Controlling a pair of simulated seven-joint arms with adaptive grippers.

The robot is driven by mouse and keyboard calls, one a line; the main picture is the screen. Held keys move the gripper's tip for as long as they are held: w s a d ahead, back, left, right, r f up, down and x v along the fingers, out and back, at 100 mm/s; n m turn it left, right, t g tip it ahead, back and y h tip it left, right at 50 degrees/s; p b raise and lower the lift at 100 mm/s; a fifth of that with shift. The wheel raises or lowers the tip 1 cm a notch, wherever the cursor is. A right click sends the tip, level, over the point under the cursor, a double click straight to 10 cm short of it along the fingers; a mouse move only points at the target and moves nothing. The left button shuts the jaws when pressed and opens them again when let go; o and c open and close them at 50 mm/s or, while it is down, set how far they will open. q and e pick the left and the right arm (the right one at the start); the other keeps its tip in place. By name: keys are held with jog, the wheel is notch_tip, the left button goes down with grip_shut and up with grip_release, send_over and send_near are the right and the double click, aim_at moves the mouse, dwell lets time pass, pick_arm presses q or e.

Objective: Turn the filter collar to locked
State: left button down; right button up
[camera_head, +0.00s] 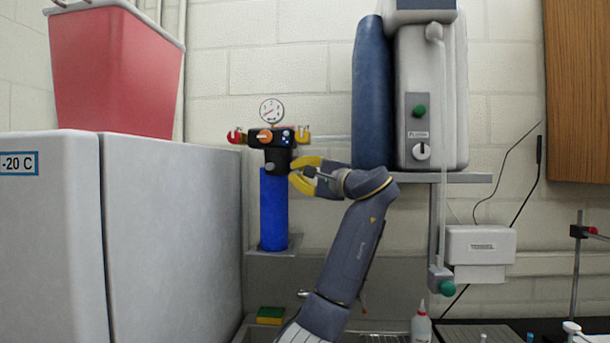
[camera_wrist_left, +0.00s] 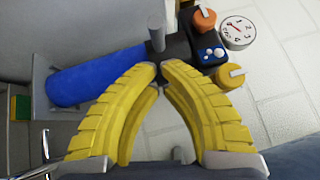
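The filter has a black head (camera_head: 268,138) and a long blue bowl (camera_head: 273,215), upright against the wall. The dark collar (camera_head: 279,158) sits between head and bowl. A grey peg sticks out of it; the peg (camera_wrist_left: 157,38) shows clearly in the left wrist view, above the fingertips. My left gripper (camera_head: 293,170) has yellow fingers and comes at the collar from the right. In the left wrist view the fingertips (camera_wrist_left: 159,67) are close together at the collar, with a narrow dark gap between them. Whether they grip anything is unclear. My right gripper is out of view.
A gauge (camera_head: 271,110), orange knob (camera_head: 265,135), red knob (camera_head: 235,136) and yellow knob (camera_head: 302,135) surround the filter head. A grey freezer (camera_head: 170,230) stands close left. A dark blue cylinder (camera_head: 372,95) and white unit (camera_head: 432,95) are right, above a shelf (camera_head: 450,177).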

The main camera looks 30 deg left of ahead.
aim_at(270, 161)
pick_arm(q)
jog(key=shift+x, duration=2.8)
